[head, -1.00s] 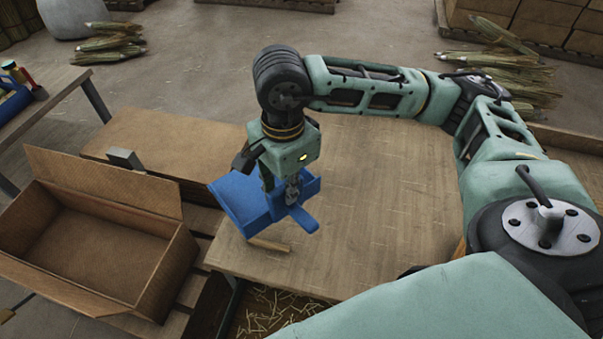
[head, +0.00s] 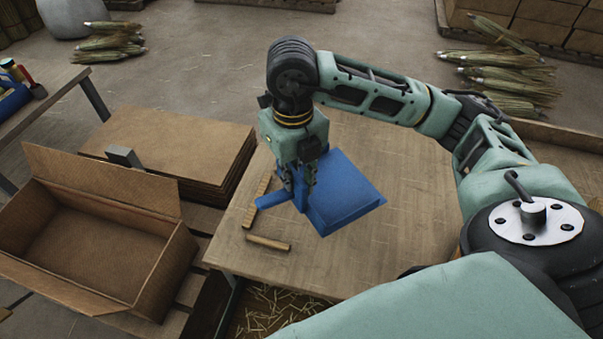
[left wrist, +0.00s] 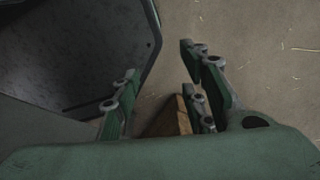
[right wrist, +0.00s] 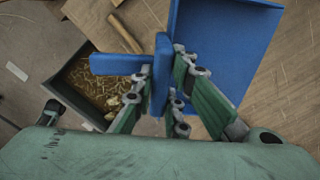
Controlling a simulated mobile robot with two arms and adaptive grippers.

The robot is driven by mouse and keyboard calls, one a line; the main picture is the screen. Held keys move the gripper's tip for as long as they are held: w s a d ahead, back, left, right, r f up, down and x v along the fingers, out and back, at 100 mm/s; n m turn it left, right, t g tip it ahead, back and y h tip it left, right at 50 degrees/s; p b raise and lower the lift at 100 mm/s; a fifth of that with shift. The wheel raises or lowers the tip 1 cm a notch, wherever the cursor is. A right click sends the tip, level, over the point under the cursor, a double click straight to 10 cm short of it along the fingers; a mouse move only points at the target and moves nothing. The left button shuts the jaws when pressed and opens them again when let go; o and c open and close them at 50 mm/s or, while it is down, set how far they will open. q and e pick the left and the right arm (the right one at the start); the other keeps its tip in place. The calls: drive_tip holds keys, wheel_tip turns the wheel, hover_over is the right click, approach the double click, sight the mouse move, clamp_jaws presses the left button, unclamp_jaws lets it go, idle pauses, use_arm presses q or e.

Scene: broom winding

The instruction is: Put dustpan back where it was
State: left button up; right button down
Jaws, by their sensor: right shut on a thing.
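The blue dustpan (head: 343,196) is held above the wooden table (head: 400,190) in the head view, its handle pointing left and its pan to the right. My right gripper (head: 302,190) is shut on the dustpan, close to where handle and pan meet. The right wrist view shows the dustpan (right wrist: 222,50) between and beyond the fingers of my right gripper (right wrist: 160,95). My left gripper (left wrist: 160,95) shows only in the left wrist view; its fingers are apart and nothing is between them, with floor below.
Two short wooden pieces (head: 268,243) lie near the table's left edge. An open cardboard box (head: 90,245) and a stack of flat cardboard (head: 170,150) stand to the left. A bin with straw (right wrist: 100,85) is below the table edge. The table's right side is clear.

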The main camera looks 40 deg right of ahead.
drive_tip(key=m, duration=0.3)
drive_tip(key=d+m, duration=0.1)
drive_tip(key=m, duration=0.1)
drive_tip(key=shift+w+f, duration=0.15)
drive_tip(key=shift+f, duration=0.15)
drive_tip(key=m, duration=0.3)
drive_tip(key=shift+d+f+m, duration=0.1)
drive_tip(key=shift+d+m, duration=0.2)
drive_tip(key=shift+d, duration=0.05)
drive_tip(key=shift+w+f+m, duration=0.1)
drive_tip(key=shift+w+m, duration=0.1)
drive_tip(key=shift+m, duration=0.1)
drive_tip(key=w+a+f+p, duration=0.3)
drive_tip(key=w+f+p, duration=0.1)
drive_tip(key=w+f, duration=0.6)
drive_tip(key=shift+w+a+f, duration=0.35)
drive_tip(key=shift+f, duration=0.2)
